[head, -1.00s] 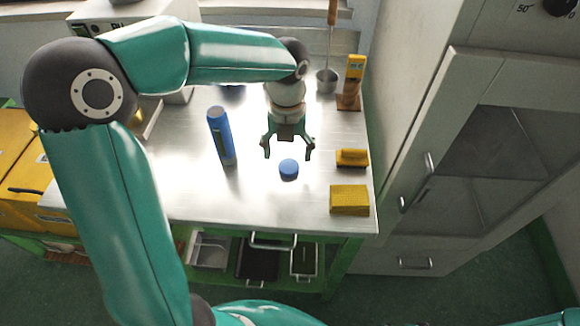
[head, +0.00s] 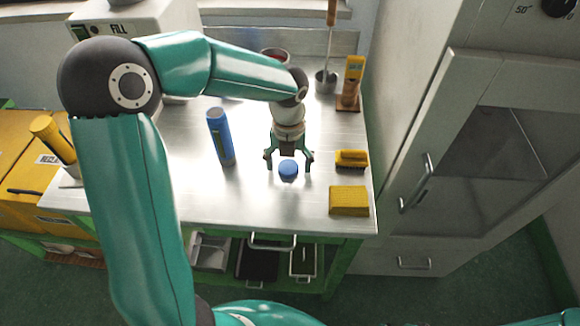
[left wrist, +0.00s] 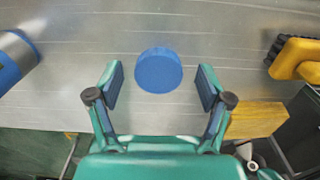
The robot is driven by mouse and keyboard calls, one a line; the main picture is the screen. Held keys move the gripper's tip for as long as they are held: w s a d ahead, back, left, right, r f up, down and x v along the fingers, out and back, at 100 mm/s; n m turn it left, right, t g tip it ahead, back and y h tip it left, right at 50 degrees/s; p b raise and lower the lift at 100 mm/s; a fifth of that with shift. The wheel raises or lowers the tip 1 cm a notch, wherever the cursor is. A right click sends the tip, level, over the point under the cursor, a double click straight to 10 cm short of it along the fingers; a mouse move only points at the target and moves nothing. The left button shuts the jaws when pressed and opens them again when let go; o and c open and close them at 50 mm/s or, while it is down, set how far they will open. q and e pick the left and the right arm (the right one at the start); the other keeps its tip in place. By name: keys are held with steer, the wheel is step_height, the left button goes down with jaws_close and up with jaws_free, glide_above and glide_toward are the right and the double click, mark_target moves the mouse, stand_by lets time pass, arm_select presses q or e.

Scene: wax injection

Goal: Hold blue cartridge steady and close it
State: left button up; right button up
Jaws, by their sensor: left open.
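The blue cartridge (head: 220,137) stands on the steel table, left of my left gripper; part of it shows at the left edge of the left wrist view (left wrist: 14,60). A round blue cap (head: 288,170) lies on the table apart from the cartridge. My left gripper (head: 289,166) is open, with a finger on each side of the cap. In the left wrist view the cap (left wrist: 159,70) sits between and just beyond the open fingertips, with gaps on both sides. My right gripper is not in view.
A yellow brush (head: 352,159) and a yellow sponge block (head: 349,201) lie at the right of the steel table (head: 270,205). A metal cup (head: 326,81) and a yellow-topped tool on a wooden stand (head: 350,85) are behind. A yellow cylinder (head: 52,138) stands far left.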

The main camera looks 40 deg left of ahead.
mark_target(289, 166)
arm_select(q)
steer(key=c, duration=0.9)
steer(key=shift+c, duration=0.2)
steer(key=shift+r, duration=0.15)
step_height(289, 166, up, 20)
steer(key=p, duration=0.2)
